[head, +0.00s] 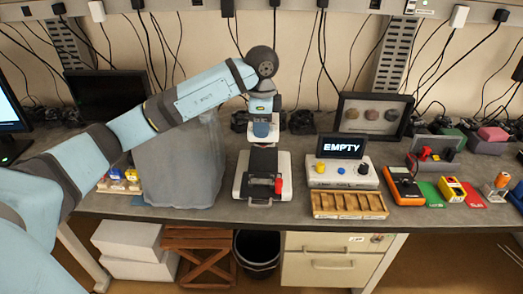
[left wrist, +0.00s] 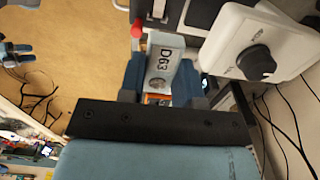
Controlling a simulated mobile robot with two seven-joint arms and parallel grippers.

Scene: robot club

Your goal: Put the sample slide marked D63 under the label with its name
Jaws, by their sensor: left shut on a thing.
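The sample slide marked D63 (left wrist: 165,58) is a light grey piece with dark lettering, seen in the left wrist view. My left gripper (left wrist: 160,92) is shut on it, with a blue finger on either side. In the head view my left gripper (head: 262,108) is over the white and black microscope-like device (head: 283,160); the slide cannot be made out there. A wooden tray (head: 348,215) with several compartments lies at the table's front edge. Any label text on it is too small to read. A small blue and dark shape at the left wrist view's left edge may be my right gripper.
A console (head: 330,175) with a screen (head: 342,146) reading EMPTY stands behind the tray. A grey covered block (head: 180,165) stands left of the device. An orange meter (head: 405,186) and small tools on coloured mats are at the right. Cables hang behind.

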